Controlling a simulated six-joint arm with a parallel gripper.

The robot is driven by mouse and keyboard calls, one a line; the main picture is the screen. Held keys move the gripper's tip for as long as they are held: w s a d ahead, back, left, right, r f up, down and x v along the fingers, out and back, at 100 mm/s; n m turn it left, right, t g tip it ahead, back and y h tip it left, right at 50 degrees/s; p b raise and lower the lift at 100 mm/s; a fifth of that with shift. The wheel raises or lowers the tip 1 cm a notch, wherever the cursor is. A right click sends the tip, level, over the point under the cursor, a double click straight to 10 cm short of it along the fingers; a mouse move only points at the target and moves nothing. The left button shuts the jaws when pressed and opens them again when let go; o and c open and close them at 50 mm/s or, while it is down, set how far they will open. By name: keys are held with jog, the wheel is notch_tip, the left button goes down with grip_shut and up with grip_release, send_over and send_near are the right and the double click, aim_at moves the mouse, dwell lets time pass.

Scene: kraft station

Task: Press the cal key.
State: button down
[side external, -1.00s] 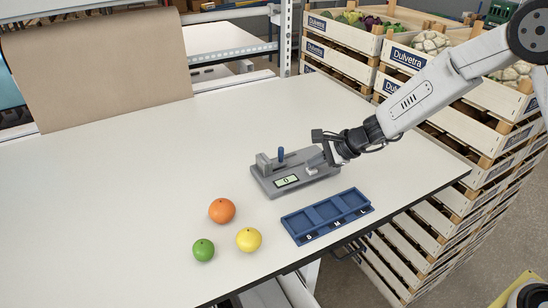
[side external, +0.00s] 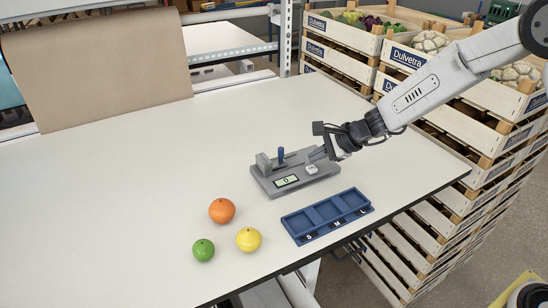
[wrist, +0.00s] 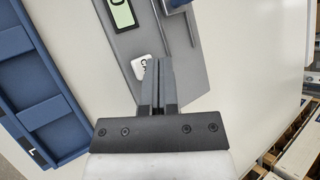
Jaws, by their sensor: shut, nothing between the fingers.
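The grey measuring device (side external: 266,186) stands on the white table with a small display (side external: 286,181) and a blue-handled lever (side external: 281,155). The white cal key (side external: 311,169) is on its top, right of the display. My gripper (side external: 313,155) is shut and empty, above the right end of the device in the side view. Its closed fingers (wrist: 158,66) also show in the wrist view. The side view shows the key uncovered and the fingertips apart from it.
A blue three-compartment tray (side external: 284,226) marked S, M, L lies in front of the device. An orange (side external: 222,211), a lemon (side external: 248,239) and a lime (side external: 203,250) sit to the left. Stacked crates (side external: 480,160) stand beyond the table's right edge. The table's left side is clear.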

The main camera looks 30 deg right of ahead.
aim_at(315, 168)
jog(key=shift+r, duration=2.4)
jog(key=s+d+f+n+g+h, duration=0.1)
jog(key=s+n, duration=0.2)
jog(key=s, duration=0.1)
jog(key=s+d+n+g+h, duration=0.1)
jog(key=s+n, duration=0.2)
jog(key=s, duration=0.1)
jog(key=s+d+f+n+g+h, duration=0.1)
jog(key=s+n, duration=0.2)
jog(key=s, duration=0.1)
jog(key=shift+s+d+f, duration=0.2)
jog(key=shift+d+f, duration=0.15)
jog(key=s+d+f+n+h, duration=0.1)
jog(key=s+d+n, duration=0.1)
jog(key=s+n, duration=0.3)
jog(key=s+d+n+g+h, duration=0.1)
jog(key=s+d+n+h, duration=0.1)
jog(key=s, duration=0.4)
jog(key=d+n, duration=0.1)
jog(key=n, duration=0.1)
jog(key=shift+s+f+n, duration=0.4)
